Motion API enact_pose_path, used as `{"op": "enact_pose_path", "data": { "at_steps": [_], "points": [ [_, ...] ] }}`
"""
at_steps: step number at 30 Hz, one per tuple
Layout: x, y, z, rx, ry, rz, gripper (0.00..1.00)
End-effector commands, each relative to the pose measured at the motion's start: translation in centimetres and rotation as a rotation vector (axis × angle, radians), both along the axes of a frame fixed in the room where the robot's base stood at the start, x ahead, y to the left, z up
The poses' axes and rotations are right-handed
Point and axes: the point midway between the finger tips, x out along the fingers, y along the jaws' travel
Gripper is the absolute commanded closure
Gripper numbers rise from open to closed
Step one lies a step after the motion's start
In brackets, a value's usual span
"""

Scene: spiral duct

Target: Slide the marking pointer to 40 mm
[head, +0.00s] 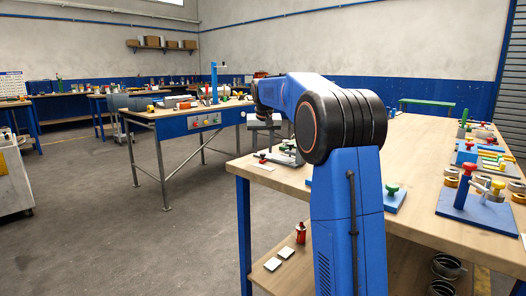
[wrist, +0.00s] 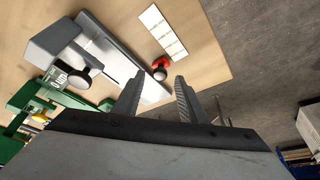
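In the wrist view, a light grey metal fixture (wrist: 118,62) lies on the wooden bench top, with a grey block (wrist: 52,42) and a black round knob (wrist: 80,78) at its left part. No scale marks are readable. My gripper (wrist: 159,77) is open, its two grey fingers apart. The red piece shows between the fingertips, and no contact is visible. In the head view the fixture (head: 287,156) is partly hidden behind my arm.
A white card with squares (wrist: 163,32) lies beside the fixture near the bench edge. Green fixtures (wrist: 40,100) stand to its left in the wrist view. In the head view, a blue-based fixture with red knobs (head: 470,205) and several brass rings occupy the bench's right side.

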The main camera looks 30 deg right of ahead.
Motion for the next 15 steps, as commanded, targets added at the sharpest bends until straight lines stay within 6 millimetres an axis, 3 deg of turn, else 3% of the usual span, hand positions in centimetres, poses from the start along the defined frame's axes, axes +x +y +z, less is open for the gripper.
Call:
{"op": "enact_pose_path", "data": {
  "at_steps": [6, 15],
  "points": [
    [0.6, -0.3, -1.5, 0.0, 0.0, 0.0, 0.62],
    [0.6, -0.3, -1.7, 0.0, 0.0, 0.0, 0.62]
  ]
}}
